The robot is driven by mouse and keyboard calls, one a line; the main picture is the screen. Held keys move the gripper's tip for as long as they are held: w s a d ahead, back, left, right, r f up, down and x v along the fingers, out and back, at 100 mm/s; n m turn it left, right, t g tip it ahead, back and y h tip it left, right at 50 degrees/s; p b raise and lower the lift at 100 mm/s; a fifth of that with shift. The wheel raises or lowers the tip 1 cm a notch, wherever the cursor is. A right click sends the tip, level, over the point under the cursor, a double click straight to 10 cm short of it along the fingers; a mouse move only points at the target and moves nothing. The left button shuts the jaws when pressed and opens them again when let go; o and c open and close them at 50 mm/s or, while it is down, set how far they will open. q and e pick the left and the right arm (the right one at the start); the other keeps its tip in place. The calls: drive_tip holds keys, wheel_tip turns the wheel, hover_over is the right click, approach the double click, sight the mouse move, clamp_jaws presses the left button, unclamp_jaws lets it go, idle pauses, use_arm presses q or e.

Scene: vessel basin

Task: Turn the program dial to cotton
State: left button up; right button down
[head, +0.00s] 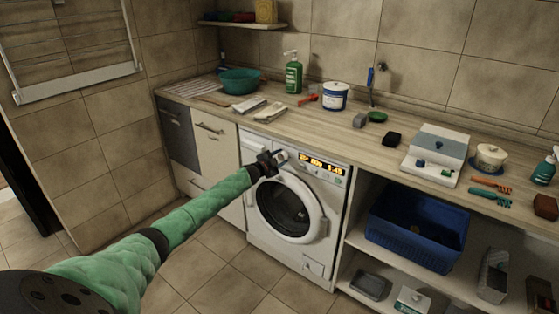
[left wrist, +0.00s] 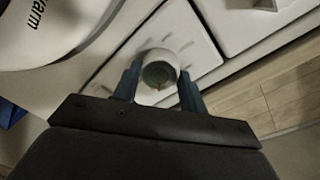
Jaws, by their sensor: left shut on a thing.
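The white washing machine (head: 256,223) stands under the counter, with a round door (head: 287,208) and a lit orange display (head: 321,166). My left gripper (head: 273,160) is at the top left of its front panel. In the left wrist view, the program dial (left wrist: 158,72) is a round white knob with a greenish face and a small orange mark. The two blue fingers of the left gripper (left wrist: 158,88) are on either side of the dial and shut on it. Marks around the dial are too blurred to read. My right gripper is not in view.
The wooden counter (head: 420,125) above holds a teal bowl (head: 240,81), a green bottle (head: 293,75) and a white-and-blue tin (head: 335,96). A blue basket (head: 415,232) stands on the shelf right of the machine. The tiled floor in front is clear.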

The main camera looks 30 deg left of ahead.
use_arm(q)
drive_tip(key=shift+f+m, duration=0.1)
drive_tip(key=shift+m, duration=0.2)
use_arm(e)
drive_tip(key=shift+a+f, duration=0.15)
use_arm(q)
drive_tip(key=o, duration=1)
drive_tip(key=shift+s+a, duration=0.1)
drive_tip(key=shift+s, duration=0.4)
drive_tip(key=s, duration=0.2)
drive_tip(key=s+b, duration=0.1)
drive_tip(key=s, duration=0.3)
drive_tip(key=shift+s+a+r, duration=0.2)
drive_tip(key=shift+s+a, duration=0.15)
drive_tip(key=shift+s, duration=0.05)
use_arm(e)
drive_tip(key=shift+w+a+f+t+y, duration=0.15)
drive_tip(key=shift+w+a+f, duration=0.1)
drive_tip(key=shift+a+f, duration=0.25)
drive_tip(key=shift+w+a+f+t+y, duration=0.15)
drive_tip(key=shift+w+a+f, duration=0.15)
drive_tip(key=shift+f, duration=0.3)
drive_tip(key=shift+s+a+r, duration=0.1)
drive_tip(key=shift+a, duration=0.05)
